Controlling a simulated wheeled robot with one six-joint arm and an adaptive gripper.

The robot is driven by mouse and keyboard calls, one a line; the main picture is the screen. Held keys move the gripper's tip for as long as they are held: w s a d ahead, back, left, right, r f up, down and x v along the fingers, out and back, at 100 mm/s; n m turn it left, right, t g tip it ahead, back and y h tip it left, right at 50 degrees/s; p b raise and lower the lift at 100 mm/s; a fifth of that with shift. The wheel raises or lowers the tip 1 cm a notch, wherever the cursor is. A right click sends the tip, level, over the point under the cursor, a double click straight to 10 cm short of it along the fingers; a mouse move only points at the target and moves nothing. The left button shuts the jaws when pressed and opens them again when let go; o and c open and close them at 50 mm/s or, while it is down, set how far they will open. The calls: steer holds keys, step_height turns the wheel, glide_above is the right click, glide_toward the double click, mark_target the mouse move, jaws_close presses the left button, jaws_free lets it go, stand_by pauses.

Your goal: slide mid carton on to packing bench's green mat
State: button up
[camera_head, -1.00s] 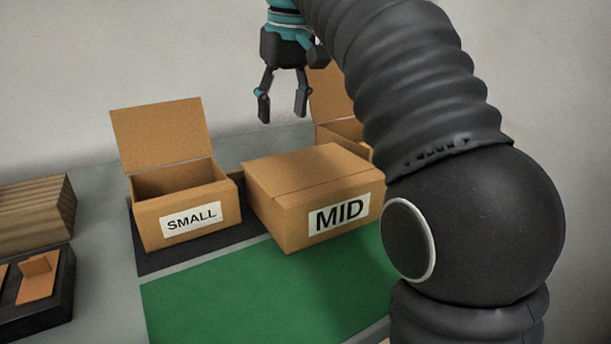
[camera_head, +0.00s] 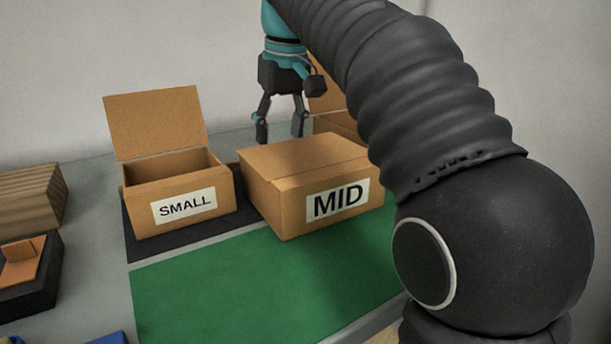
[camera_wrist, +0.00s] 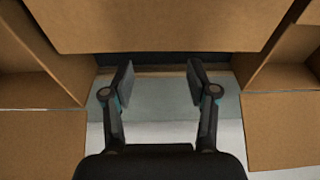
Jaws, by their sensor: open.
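The mid carton (camera_head: 265,199) is closed and carries a MID label. It straddles the black mat (camera_head: 190,231) and the green mat (camera_head: 240,290), with its front part over the green. My gripper (camera_head: 280,130) is open and empty, pointing down just behind the mid carton. In the wrist view the mid carton (camera_wrist: 155,25) fills the top, and my open fingers (camera_wrist: 158,85) hang over the gap behind it. I cannot tell whether they touch it.
An open small carton (camera_head: 200,224) stands left of the mid carton. Another open carton (camera_head: 332,98) is partly hidden behind my arm. Brown stacked pieces (camera_head: 25,197) and a dark tray (camera_head: 35,285) lie at the left. The green mat's front area is clear.

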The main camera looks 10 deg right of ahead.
mark_target(324, 161)
steer(key=shift+f, duration=0.1)
steer(key=shift+f+b, duration=1)
steer(key=shift+f, duration=0.65)
steer(key=shift+s, duration=0.1)
steer(key=shift+s+d+b, duration=0.55)
steer(key=shift+s+d, duration=0.25)
steer(key=shift+s, duration=1.1)
steer(key=shift+s+d+b, duration=0.6)
steer(key=shift+s+d, duration=0.25)
steer(key=shift+s, duration=1.05)
steer(key=shift+s+d+b, duration=0.55)
steer(key=shift+s+d, duration=0.25)
steer(key=shift+s, duration=1.1)
